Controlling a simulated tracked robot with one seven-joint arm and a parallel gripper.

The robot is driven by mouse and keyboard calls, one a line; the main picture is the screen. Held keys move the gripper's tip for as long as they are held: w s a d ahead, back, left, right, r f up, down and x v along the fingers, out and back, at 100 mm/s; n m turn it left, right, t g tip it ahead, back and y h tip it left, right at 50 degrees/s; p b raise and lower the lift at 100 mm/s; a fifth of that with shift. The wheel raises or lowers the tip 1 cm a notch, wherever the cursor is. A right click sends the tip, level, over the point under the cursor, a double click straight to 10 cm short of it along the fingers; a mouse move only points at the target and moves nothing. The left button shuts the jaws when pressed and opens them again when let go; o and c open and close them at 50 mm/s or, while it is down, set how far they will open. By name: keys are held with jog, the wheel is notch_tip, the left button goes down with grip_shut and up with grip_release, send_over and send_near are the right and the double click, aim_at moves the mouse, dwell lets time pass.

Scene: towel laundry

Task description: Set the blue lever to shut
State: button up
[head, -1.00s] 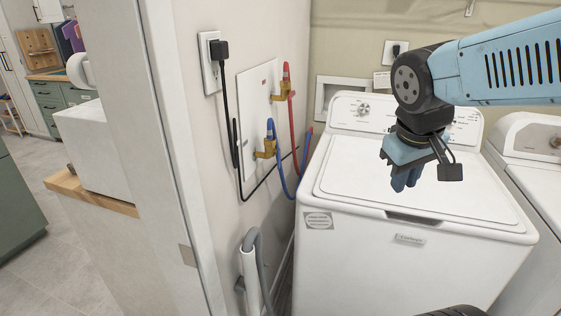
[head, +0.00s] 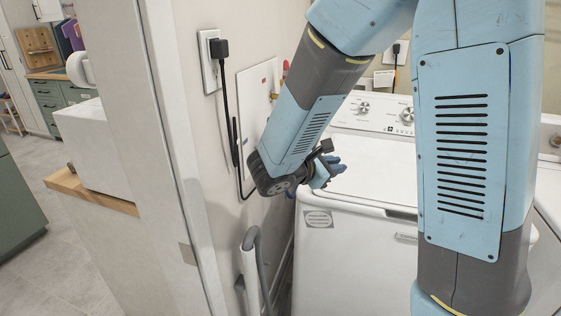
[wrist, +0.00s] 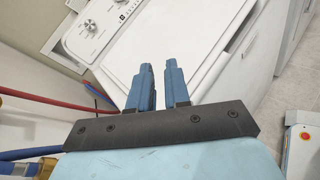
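The blue lever and its brass valve are hidden behind my arm in the head view. In the wrist view, a brass fitting (wrist: 46,167) shows at the lower left edge with a blue hose (wrist: 30,153) beside it. A blue piece at the very corner is cut off, and I cannot tell whether it is the lever. My gripper (head: 332,172) is in front of the wall box area, over the washer's left edge. In the wrist view, the two blue fingers of my gripper (wrist: 160,68) stand apart with an empty gap, pointing toward the washer.
The red lever (head: 285,67) shows above my forearm on the white wall panel (head: 250,92). A black plug and cord (head: 219,50) hang left of it. The washer (head: 360,225) stands right of the wall. A grey drain hose (head: 252,240) rises below my wrist.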

jog(key=w+a+f+n+t+y, duration=0.1)
jog(key=a+f+n+t+y, duration=0.1)
jog(key=a+f+n+t, duration=0.3)
jog(key=w+a+n+t+y, duration=0.1)
jog(key=a+n+y, duration=0.15)
jog(key=a, duration=0.45)
jog(key=w+a+f+n+t+y, duration=0.2)
jog(key=a+f+n+t, duration=0.15)
jog(key=a, duration=0.25)
jog(key=d+f+x, duration=0.1)
jog(key=x, duration=1.2)
jog(key=shift+r+n+g, duration=0.3)
jog(key=shift+r+g, duration=0.15)
jog(key=shift+r, duration=0.05)
jog(key=shift+h, duration=0.25)
grip_shut()
